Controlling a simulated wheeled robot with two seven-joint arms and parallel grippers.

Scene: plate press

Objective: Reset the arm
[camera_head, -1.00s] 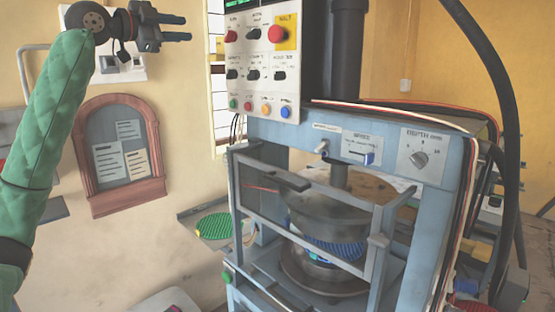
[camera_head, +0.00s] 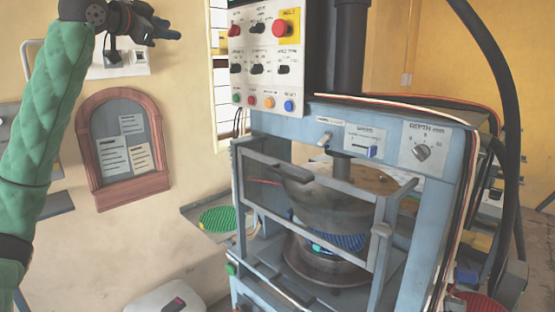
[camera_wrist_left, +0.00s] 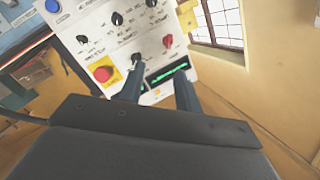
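My left arm comes in from the left in the head view, in a green quilted sleeve. Its gripper (camera_head: 172,28) is raised high at the top left, in front of the wall and left of the control panel (camera_head: 264,50). In the left wrist view the two dark fingers (camera_wrist_left: 158,74) stand apart with nothing held between them. The panel's knobs, red stop button (camera_wrist_left: 103,74) and green display (camera_wrist_left: 167,74) show beyond the fingers. My right gripper is in neither view.
The blue press (camera_head: 405,232) stands centre right, its grey guard frame (camera_head: 310,204) in front of the plates. A green round pad (camera_head: 217,219) lies on a side shelf. A wooden notice board (camera_head: 91,185) hangs on the wall. A black hose (camera_head: 507,110) arcs at right.

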